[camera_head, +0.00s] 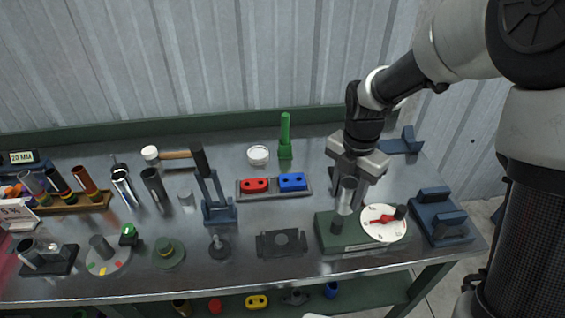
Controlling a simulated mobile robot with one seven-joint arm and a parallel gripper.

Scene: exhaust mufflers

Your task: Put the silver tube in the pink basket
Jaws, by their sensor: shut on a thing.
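My gripper (350,181) is at the right of the bench, pointing down, shut on a silver tube (346,196). The tube is upright, directly above or at the green block (330,237) with a dark post. I cannot tell whether it touches the block. A pink surface (5,268), possibly the pink basket, shows at the far left edge, mostly cut off by the frame. Other metal tubes stand at the left of the bench, including a shiny one (124,187) and a darker one (156,187).
A white dial (383,222) with a red pointer lies just right of the tube. A blue cradle (441,216) is further right. Red (254,185) and blue (292,182) parts sit in a tray mid-bench. A green post (285,138) and blue stand (218,211) rise above the bench.

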